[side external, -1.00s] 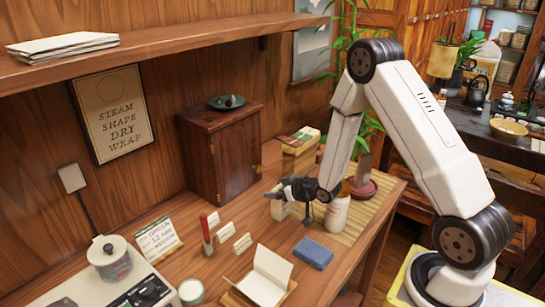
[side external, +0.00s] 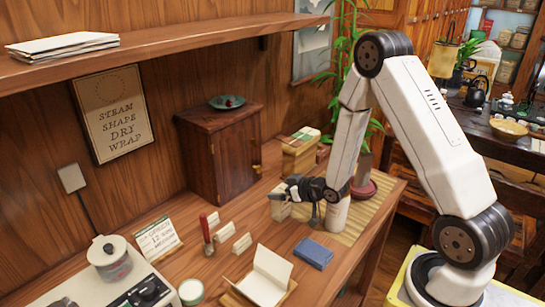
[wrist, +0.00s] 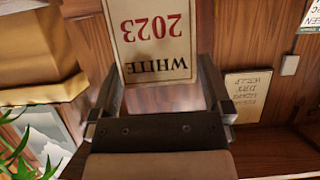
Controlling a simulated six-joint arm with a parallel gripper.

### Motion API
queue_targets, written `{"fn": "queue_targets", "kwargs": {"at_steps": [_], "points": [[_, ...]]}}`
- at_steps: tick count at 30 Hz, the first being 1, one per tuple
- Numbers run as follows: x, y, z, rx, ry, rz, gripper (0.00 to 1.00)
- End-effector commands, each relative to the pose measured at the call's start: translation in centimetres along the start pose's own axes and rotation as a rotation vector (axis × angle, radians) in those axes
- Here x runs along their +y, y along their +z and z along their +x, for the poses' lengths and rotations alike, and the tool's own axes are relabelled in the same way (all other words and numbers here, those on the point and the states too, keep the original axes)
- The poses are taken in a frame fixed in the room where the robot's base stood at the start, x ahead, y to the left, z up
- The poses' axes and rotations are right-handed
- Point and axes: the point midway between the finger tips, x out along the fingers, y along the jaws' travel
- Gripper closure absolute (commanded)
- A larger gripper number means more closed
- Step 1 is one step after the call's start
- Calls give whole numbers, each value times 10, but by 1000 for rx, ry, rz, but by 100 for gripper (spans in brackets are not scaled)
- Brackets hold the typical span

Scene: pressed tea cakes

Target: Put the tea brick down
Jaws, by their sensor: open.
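In the wrist view a cream face with upside-down "WHITE 2023" lettering (wrist: 150,40) shows in the gap between the two fingers (wrist: 160,85). I cannot tell whether either finger touches it.
A pale jar (side external: 337,214) stands on the mat (side external: 357,228) right beside my wrist. A blue block (side external: 313,252), an open paper wrap (side external: 266,274) and small cards (side external: 242,243) lie in front. A wooden cabinet (side external: 222,155) stands behind.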

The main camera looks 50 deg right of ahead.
Motion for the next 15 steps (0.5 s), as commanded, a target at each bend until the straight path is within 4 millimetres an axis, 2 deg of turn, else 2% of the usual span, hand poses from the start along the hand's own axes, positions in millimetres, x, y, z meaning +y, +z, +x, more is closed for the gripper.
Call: {"fn": "queue_targets", "kwargs": {"at_steps": [9, 15], "points": [[1, 0, -37, 1, 1, 2, 0], [0, 0, -50, 0, 1, 2, 0]]}}
